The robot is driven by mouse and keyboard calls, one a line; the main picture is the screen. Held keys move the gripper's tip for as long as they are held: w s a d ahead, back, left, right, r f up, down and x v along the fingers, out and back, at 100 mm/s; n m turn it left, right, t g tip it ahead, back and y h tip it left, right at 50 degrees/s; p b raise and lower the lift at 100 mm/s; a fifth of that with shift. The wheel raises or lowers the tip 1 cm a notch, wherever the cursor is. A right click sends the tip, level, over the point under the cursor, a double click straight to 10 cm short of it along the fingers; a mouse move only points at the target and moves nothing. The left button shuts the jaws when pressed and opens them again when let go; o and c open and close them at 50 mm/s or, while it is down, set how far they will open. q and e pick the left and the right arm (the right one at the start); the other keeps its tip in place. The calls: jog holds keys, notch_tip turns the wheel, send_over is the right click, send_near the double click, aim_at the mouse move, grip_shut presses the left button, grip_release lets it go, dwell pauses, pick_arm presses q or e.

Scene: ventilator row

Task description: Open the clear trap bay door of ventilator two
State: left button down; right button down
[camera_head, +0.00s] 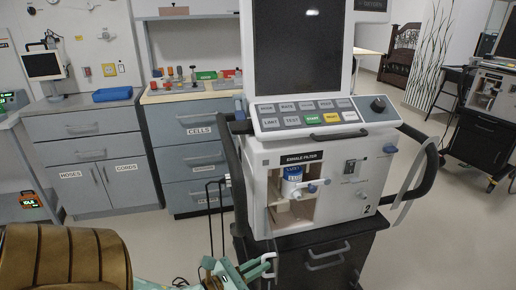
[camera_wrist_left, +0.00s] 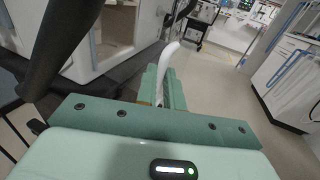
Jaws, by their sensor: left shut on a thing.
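Ventilator two (camera_head: 345,215), marked with a 2, stands in the middle of the head view. Its bay under the EXHALE FILTER label shows a blue and white canister (camera_head: 292,182) inside. I cannot make out a clear door pane across the bay. My left gripper (camera_head: 258,268) is low in front of the ventilator, below the bay. It is shut on a white curved handle (camera_head: 268,258). The wrist view shows this white handle (camera_wrist_left: 172,62) rising from between the green fingers (camera_wrist_left: 164,92). What the handle joins is unclear. My right gripper is out of view.
A black side rail (camera_head: 428,160) curves out on the ventilator's right, beside a pale upright strip (camera_head: 410,185). Black drawers (camera_head: 325,262) are below. Grey cabinets (camera_head: 190,145) stand behind left. Open floor lies to the right.

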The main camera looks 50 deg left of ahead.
pick_arm(q)
jog(key=c, duration=1.5)
grip_release()
jog(key=shift+w+a+r, duration=0.1)
jog(key=shift+w+a, duration=0.15)
jog(key=shift+a, duration=0.05)
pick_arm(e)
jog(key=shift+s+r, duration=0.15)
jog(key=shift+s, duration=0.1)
pick_arm(q)
jog(key=shift+s+d, duration=0.1)
jog(key=shift+d, duration=0.05)
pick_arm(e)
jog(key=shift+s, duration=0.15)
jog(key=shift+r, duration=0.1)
